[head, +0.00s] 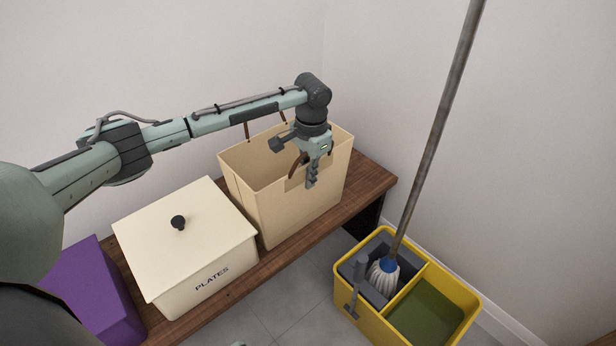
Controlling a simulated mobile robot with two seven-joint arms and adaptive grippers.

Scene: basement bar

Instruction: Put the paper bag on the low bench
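The tan paper bag (290,217) stands upright and open-topped on the low wooden bench (375,187). Its back handle stands up behind the rim, and a brown strap shows at the front rim. My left gripper (308,172) points down at the bag's front rim, close to this strap. Its wrist hides part of the opening. One finger shows clearly in front of the bag; I cannot tell whether the fingers are closed on the strap.
A cream lidded box marked PLATES (200,255) stands left of the bag on the bench, and a purple box (98,290) is further left. A yellow mop bucket (455,293) with a tall mop (432,140) stands on the floor at right. Walls close off the back.

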